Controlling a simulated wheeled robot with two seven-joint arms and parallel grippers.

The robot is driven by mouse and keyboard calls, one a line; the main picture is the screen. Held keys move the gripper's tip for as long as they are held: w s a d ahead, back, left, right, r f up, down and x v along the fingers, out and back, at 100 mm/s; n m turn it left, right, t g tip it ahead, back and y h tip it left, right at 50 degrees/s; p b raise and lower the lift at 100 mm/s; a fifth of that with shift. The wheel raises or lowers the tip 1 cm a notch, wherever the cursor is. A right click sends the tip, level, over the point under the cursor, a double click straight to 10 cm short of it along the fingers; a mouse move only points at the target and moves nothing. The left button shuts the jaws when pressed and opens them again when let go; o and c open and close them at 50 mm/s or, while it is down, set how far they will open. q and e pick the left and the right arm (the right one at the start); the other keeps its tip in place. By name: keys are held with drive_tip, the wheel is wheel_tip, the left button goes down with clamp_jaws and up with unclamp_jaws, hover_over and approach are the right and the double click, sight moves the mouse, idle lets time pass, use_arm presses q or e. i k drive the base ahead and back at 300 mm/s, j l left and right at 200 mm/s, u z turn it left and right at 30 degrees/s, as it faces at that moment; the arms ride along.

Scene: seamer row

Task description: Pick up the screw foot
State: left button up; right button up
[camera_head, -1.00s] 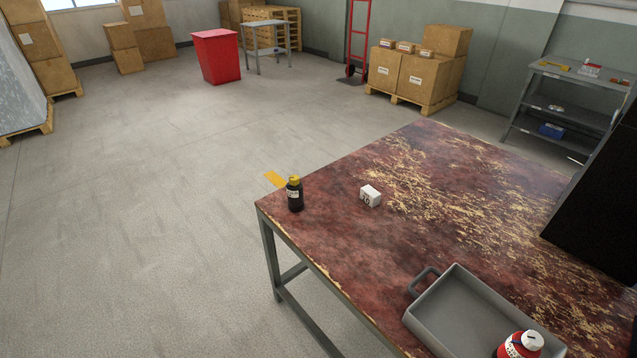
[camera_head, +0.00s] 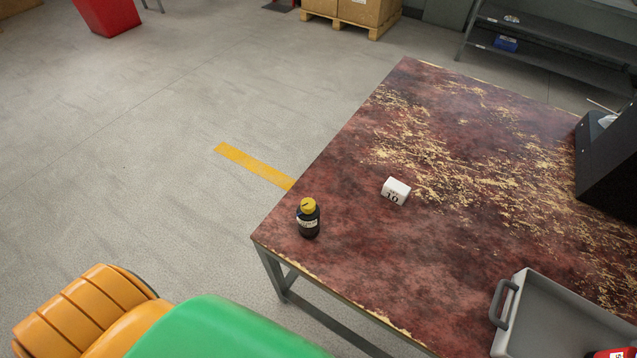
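I cannot make out a screw foot in this view. Neither of my grippers shows. The worktable (camera_head: 345,245) has a worn dark red top with yellowish bare patches. On it, a dark bottle with a yellow cap (camera_head: 308,220) stands upright near the left corner. A small white block marked 10 (camera_head: 396,191) sits to the right of the bottle. A grey tray with a handle (camera_head: 560,300) lies at the lower right, partly cut off by the frame.
A red and white object (camera_head: 612,353) shows at the tray's lower edge. A black box-like unit (camera_head: 606,165) stands at the table's right. Behind are a grey shelf (camera_head: 540,72) and boxes on a pallet (camera_head: 345,24). The table's middle is clear.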

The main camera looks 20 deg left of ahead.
sight(309, 225)
drive_tip(key=i+j+z, duration=0.1)
drive_tip(key=j+z, duration=0.3)
drive_tip(key=j, duration=0.25)
drive_tip(key=j+z, duration=0.4)
drive_tip(key=j, duration=0.25)
drive_tip(key=k+u, duration=0.15)
drive_tip(key=i+z, duration=0.1)
